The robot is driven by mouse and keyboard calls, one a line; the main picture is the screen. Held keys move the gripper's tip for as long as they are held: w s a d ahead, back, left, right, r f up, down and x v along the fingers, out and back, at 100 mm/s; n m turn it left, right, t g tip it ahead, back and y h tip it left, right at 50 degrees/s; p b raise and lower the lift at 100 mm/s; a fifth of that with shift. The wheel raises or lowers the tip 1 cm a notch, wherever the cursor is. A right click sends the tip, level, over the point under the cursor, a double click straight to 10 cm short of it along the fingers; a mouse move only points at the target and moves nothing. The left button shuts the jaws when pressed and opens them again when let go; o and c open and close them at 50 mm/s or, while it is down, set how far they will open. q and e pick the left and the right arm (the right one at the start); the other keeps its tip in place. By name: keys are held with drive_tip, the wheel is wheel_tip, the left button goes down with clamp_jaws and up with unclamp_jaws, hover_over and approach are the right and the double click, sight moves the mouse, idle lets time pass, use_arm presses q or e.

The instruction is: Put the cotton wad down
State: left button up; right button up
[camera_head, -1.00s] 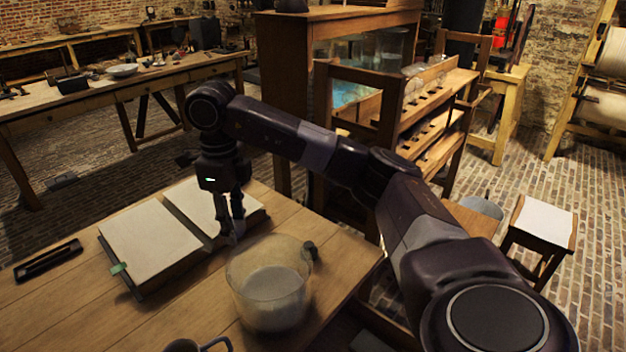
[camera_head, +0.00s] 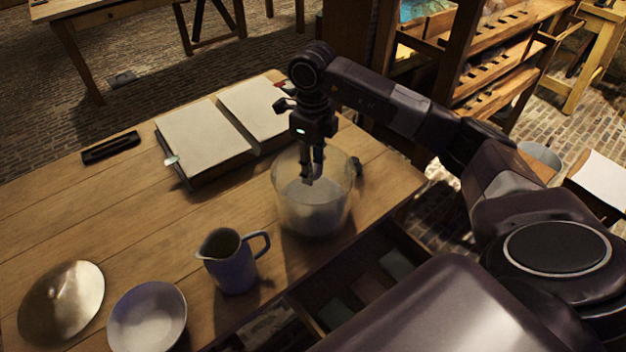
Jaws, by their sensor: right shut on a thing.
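My right gripper (camera_head: 312,175) points straight down at the glass jar (camera_head: 284,222), with its fingertips inside or just behind the jar's upper wall. The fingers are close together, shut on the cotton wad, which is small and hard to make out at the tips. The clear jar stands upright on the wooden table and has pale, whitish contents in its lower part. I cannot tell whether the wad touches these contents. My left gripper is not in view.
An open book (camera_head: 205,142) lies behind the jar to the left. A blue-grey jug (camera_head: 232,268), a white bowl (camera_head: 147,318) and a brass domed disc (camera_head: 62,300) stand along the front. A black tray (camera_head: 110,148) lies far left. The table's middle left is clear.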

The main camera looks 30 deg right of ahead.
sight(312, 191)
wheel_tip(312, 191, down, 5)
drive_tip(key=shift+f+p, duration=0.1)
drive_tip(key=shift+p, duration=0.2)
drive_tip(key=shift+f, duration=0.1)
drive_tip(key=shift+f, duration=0.15)
drive_tip(key=o, duration=1)
